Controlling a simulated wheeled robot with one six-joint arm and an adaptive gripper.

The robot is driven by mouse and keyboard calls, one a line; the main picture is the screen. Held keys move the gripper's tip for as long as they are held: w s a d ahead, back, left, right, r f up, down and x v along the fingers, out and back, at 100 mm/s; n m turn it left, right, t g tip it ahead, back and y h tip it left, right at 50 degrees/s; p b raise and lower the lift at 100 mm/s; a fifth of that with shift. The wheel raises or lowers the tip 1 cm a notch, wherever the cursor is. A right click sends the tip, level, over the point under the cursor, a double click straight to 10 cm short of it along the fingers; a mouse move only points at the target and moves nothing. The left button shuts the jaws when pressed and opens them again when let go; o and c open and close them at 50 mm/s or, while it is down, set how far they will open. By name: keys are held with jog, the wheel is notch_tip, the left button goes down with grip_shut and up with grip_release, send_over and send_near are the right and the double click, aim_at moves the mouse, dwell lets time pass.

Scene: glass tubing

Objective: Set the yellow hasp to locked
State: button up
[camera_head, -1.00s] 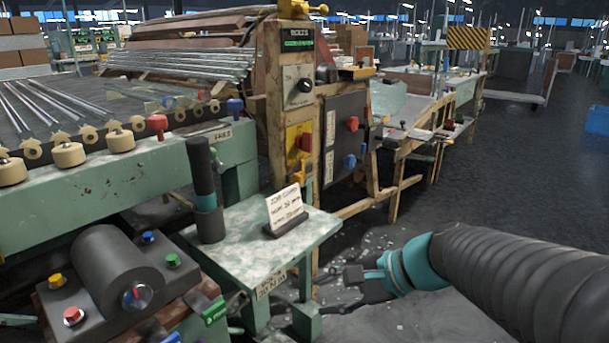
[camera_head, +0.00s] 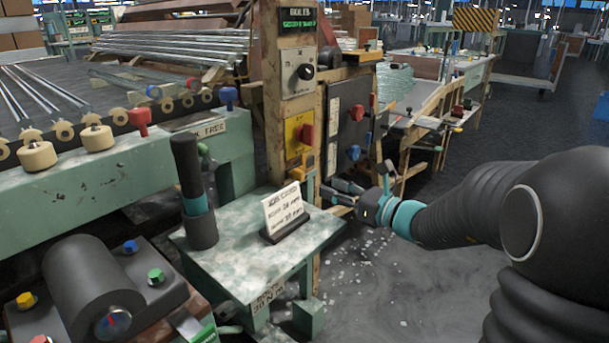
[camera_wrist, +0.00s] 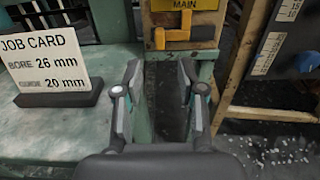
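The yellow hasp (camera_wrist: 185,36) sits on the wooden post just under a yellow plate lettered MAIN (camera_wrist: 184,4). In the wrist view it shows a short upright piece at its left and a level bar running right. It looks small and orange-yellow in the head view (camera_head: 298,172), below the red switch. My gripper (camera_head: 345,190) is beside the post, right of the hasp in the head view. In the wrist view my gripper (camera_wrist: 161,82) has its two fingers apart with nothing between them. The hasp is beyond and above the fingertips, not touched.
A job card (camera_wrist: 48,60) stands on the green side table (camera_head: 235,245), left of my gripper. A dark cylinder (camera_head: 190,190) stands there too. A dark panel with red and blue knobs (camera_head: 349,125) is right of the post. The floor at right is open.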

aim_at(303, 176)
jog(key=x, duration=0.9)
jog(key=shift+w+a+p, duration=0.2)
jog(key=shift+a+p, duration=0.1)
grip_shut()
